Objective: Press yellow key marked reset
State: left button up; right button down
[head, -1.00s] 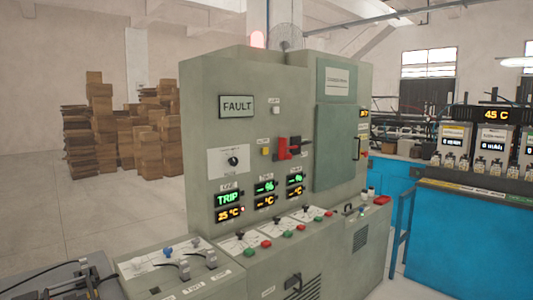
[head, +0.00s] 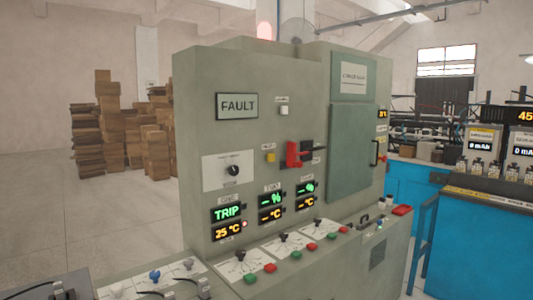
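A small square yellow key (head: 270,157) sits on the upright face of the grey-green control cabinet (head: 210,75). It is left of a red switch handle (head: 293,153) and below a small white key (head: 284,110). A small label is just above the yellow key, but its lettering is too small to read. The FAULT panel (head: 237,106) is above and to the left. Neither of my grippers shows in the head view.
A sloping desk with levers and red and green buttons (head: 270,268) juts out below the cabinet face. Cardboard stacks (head: 105,130) stand at the back left. A blue bench (head: 480,245) stands at the right. Open floor (head: 120,215) lies left of the cabinet.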

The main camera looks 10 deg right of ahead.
aim_at(271, 158)
jog(key=i+l+u, duration=0.15)
jog(key=i+l, duration=0.4)
jog(key=i, duration=0.25)
jog(key=i+l+u, duration=0.15)
jog(key=i+l, duration=0.5)
jog(key=i, duration=0.1)
